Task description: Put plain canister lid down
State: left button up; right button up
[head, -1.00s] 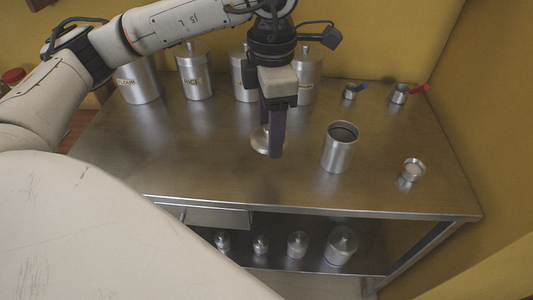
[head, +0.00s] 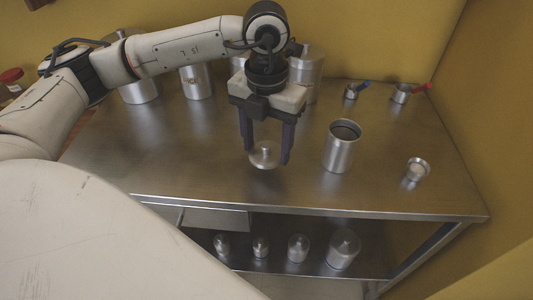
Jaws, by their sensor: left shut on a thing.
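The plain canister lid (head: 262,157) is a round steel disc with a small knob on top. My left gripper (head: 266,157) points down over the metal table and is shut on this lid, one dark finger on each side of it. The lid is low over the tabletop; I cannot tell whether it touches. An open plain steel canister (head: 341,148) without a lid stands upright to the right of the lid, apart from it. My right gripper is not in view.
Lidded canisters (head: 197,82) line the back of the steel table (head: 180,160), partly hidden by my arm. Small cups with a blue (head: 362,86) and a red handle (head: 422,87) stand back right. A small steel cup (head: 416,169) is front right. Several small canisters (head: 342,248) fill the shelf below.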

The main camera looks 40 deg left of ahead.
aim_at(267, 155)
pick_arm(q)
jog(key=shift+f, duration=1.55)
jog(key=shift+f, duration=0.1)
jog(key=shift+f, duration=0.15)
jog(key=o, duration=1)
jog(key=shift+r, duration=0.2)
